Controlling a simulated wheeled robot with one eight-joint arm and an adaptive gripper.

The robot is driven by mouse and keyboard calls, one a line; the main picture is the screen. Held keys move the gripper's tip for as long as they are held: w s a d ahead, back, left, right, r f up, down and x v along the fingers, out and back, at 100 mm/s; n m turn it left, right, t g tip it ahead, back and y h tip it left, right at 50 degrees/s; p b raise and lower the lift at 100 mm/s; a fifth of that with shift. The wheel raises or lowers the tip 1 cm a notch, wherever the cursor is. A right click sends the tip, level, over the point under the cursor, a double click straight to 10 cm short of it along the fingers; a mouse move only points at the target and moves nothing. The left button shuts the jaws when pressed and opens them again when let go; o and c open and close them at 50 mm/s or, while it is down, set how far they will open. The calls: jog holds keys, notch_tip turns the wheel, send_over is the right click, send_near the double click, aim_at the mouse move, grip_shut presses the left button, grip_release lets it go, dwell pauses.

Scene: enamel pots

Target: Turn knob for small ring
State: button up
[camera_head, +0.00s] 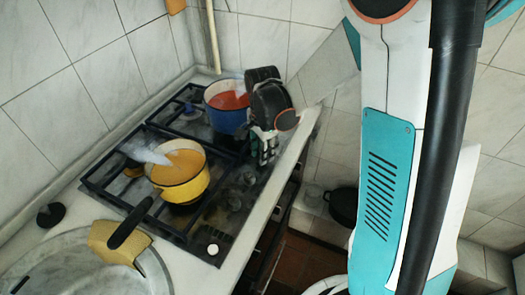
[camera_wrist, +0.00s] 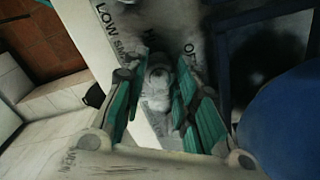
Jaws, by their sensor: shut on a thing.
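Printed marks reading "LOW" and "OFF" show around this knob. In the head view my gripper covers the held knob. Other knobs stand along the hob's right edge, one with a white top (camera_head: 212,249). I cannot tell which burner is the small ring.
A blue pot (camera_head: 226,120) with red contents stands at the back of the hob. A steaming yellow pot (camera_head: 180,190) stands in front. A dark pot (camera_head: 343,207) sits lower right.

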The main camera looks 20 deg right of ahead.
jog(key=shift+m, duration=1.3)
jog(key=o, duration=1.1)
jog(key=shift+r, duration=0.1)
notch_tip(320, 180, up, 12)
jog(key=shift+f, duration=0.1)
jog(key=shift+s, duration=0.1)
